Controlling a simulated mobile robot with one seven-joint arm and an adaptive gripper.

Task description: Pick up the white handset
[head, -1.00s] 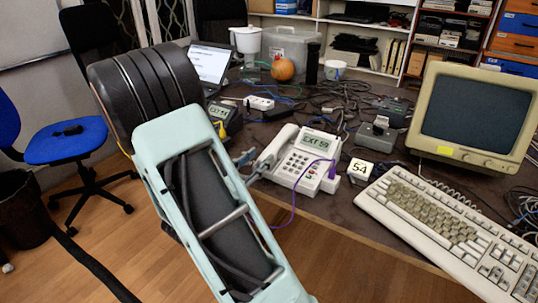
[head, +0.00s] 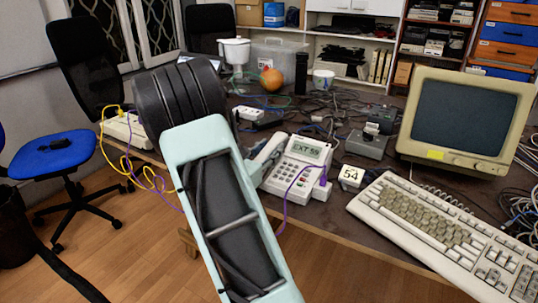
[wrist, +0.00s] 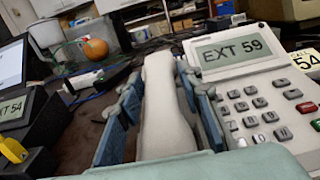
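The white handset (wrist: 167,110) lies lengthwise along the left side of a white desk phone (wrist: 250,85), whose display reads EXT 59. In the head view the handset (head: 270,152) is partly hidden by my arm, and the phone (head: 300,168) stands near the table's front edge. My gripper (wrist: 160,82) is open, with its blue-padded fingers on either side of the handset. A gap shows between the left finger and the handset; the right finger is close to the handset, and contact there is unclear. In the head view my arm hides most of the gripper.
A dark phone reading EXT 54 (wrist: 15,112) stands left of my gripper. Loose cables cover the table behind.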

